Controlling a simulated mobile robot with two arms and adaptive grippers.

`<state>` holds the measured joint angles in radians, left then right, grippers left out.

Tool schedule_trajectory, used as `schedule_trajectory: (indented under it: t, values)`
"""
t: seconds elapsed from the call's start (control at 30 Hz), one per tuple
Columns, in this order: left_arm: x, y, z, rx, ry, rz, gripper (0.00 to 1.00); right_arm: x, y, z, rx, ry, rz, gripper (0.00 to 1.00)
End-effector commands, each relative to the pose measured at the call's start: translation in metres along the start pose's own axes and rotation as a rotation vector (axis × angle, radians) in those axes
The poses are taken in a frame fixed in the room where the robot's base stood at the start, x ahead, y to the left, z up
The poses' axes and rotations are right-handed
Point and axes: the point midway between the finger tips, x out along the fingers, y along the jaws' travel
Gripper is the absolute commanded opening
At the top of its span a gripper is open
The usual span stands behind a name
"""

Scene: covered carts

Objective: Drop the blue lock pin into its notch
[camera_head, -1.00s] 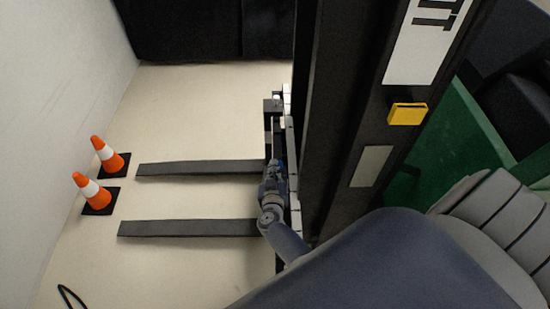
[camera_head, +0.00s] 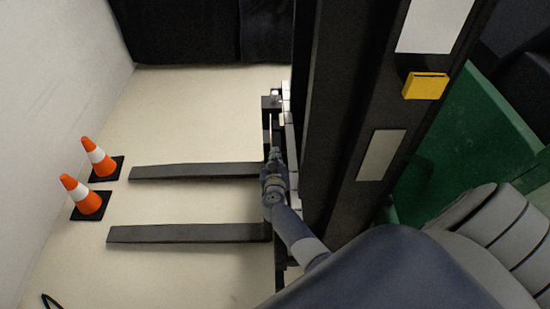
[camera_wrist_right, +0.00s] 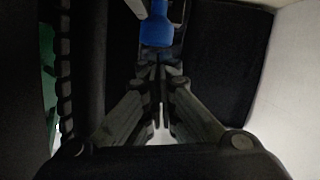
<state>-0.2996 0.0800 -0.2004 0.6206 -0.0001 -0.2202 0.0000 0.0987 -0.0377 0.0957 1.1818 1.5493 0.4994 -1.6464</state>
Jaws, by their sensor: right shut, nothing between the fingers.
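The blue lock pin (camera_wrist_right: 156,26) shows at the top middle of the right wrist view, just beyond the fingertips. My right gripper (camera_wrist_right: 160,80) is shut and empty, its fingertips together close to the pin; I cannot tell whether they touch it. In the head view my right gripper (camera_head: 274,155) is at the fork carriage, small and partly hidden by its own wrist. I cannot make out the pin or its notch in the head view. My left gripper is not in view.
Two dark forks (camera_head: 190,233) reach left from the carriage over the pale floor. Two orange cones (camera_head: 82,194) stand at the left by the white wall. The thick black mast (camera_head: 340,120) rises right of my arm, with a yellow block (camera_head: 425,86) on it.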

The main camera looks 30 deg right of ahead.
Motion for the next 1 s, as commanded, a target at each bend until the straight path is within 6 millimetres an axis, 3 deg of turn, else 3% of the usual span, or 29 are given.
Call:
schedule_trajectory:
  t: [0.37,0.67,1.0]
  values:
    - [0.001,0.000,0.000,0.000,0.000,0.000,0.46,0.000,0.000,0.002,0.000,0.000,0.000,0.00]
    - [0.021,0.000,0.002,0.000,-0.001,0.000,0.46,0.009,-0.007,0.036,-0.002,-0.001,0.000,0.00]
    - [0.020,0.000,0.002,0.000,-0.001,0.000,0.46,0.009,-0.007,0.036,0.000,-0.002,-0.001,0.00]
